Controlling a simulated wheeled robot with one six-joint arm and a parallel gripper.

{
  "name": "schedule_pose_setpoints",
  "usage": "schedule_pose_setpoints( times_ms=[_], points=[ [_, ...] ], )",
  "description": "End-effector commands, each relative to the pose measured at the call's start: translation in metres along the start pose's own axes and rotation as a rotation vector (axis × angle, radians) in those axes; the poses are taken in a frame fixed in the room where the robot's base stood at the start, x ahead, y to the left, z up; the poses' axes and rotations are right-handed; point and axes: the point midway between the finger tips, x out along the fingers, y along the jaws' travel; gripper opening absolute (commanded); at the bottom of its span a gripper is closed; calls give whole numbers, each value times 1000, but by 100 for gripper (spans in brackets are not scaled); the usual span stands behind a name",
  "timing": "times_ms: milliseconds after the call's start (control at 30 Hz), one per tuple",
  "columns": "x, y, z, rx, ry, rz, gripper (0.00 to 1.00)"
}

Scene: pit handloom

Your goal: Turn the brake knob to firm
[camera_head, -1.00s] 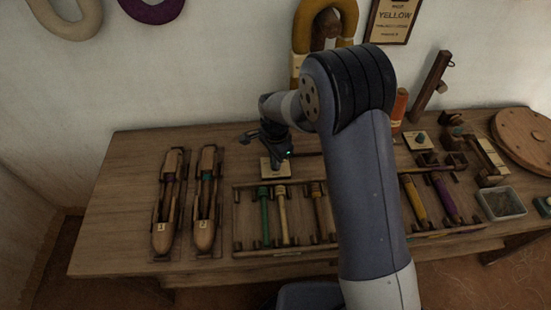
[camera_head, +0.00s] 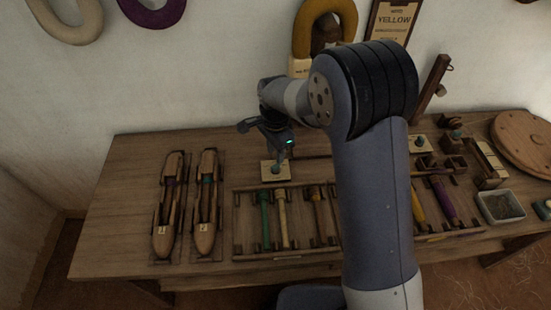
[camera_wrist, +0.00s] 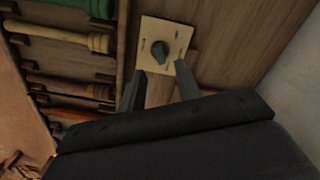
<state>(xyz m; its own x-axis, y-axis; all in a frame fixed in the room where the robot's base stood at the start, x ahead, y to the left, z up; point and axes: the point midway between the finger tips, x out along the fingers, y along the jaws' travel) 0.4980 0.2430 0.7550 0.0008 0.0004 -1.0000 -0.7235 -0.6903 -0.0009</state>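A small dark knob (camera_wrist: 160,52) stands on a pale square plate (camera_wrist: 175,33) with small marks, which I cannot read. In the head view the plate (camera_head: 268,179) lies on the table behind the left end of the bobbin rack, with the knob (camera_head: 276,169) on it. My gripper (camera_wrist: 160,69) is open and empty, its two fingers apart. In the wrist view the knob shows just beyond the fingertips, roughly midway between them. In the head view my gripper (camera_head: 279,155) is above the plate, and its fingertips are hard to make out.
A rack (camera_head: 236,222) holding several coloured bobbins lies in front of the plate. Two wooden shuttles (camera_head: 165,238) (camera_head: 206,235) lie at left. A second knob plate (camera_head: 416,147) is farther right, with a grey tray (camera_head: 500,206) beyond. Bare table lies left of the plate.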

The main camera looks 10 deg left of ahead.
Motion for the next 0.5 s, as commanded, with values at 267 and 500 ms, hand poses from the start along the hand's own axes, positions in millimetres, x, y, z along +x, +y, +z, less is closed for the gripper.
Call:
schedule_pose_setpoints(
  times_ms=[267,500],
  points=[
    [-45,-1,0,0,1,-2,32],
    [-52,0,0,0,0,0,32]
  ],
)
